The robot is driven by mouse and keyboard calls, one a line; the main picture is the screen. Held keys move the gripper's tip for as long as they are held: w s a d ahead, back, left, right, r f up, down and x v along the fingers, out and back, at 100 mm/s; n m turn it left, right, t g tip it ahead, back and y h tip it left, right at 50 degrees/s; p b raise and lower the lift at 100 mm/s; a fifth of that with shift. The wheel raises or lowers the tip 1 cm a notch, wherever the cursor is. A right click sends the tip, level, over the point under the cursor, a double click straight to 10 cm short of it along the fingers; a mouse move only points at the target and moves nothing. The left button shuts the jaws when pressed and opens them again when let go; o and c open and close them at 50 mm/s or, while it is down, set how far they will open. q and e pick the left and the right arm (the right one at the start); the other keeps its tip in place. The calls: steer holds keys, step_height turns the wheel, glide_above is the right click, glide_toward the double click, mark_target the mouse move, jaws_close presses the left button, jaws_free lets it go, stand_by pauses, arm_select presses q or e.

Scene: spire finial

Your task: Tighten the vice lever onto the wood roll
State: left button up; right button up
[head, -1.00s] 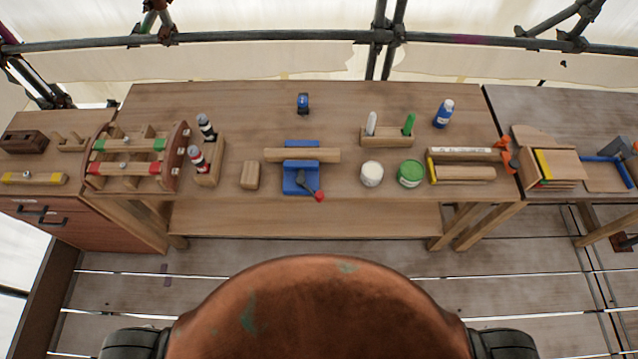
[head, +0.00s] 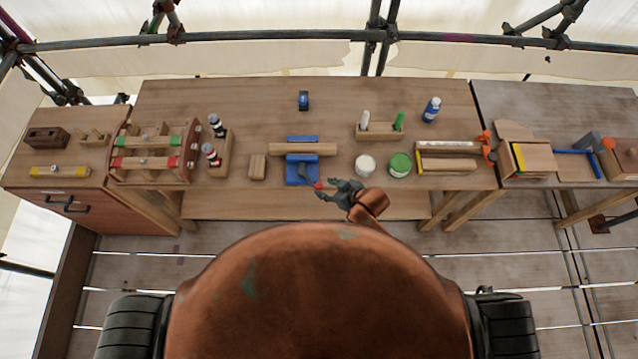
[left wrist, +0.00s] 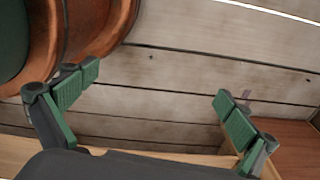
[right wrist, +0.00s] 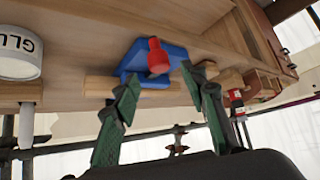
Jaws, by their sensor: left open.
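The blue vice (head: 301,172) sits at the front edge of the workbench, with the wood roll (head: 290,149) lying across it. Its dark lever ends in a red knob (head: 318,185), pointing toward the front right. My right gripper (head: 333,188) is right beside the knob in the head view. In the right wrist view, the right gripper (right wrist: 160,82) is open, with the red knob (right wrist: 158,57) in line with the gap between its fingertips; I cannot tell if they touch. My left gripper (left wrist: 155,90) is open and empty over the floor boards, outside the head view.
A white tub (head: 365,165) and a green tub (head: 399,164) stand right of the vice. A small wooden block (head: 257,167) and a bottle rack (head: 220,155) stand left of it.

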mark_target(320, 186)
steer(key=shift+x, duration=3.1)
steer(key=shift+c, duration=0.5)
jaws_close()
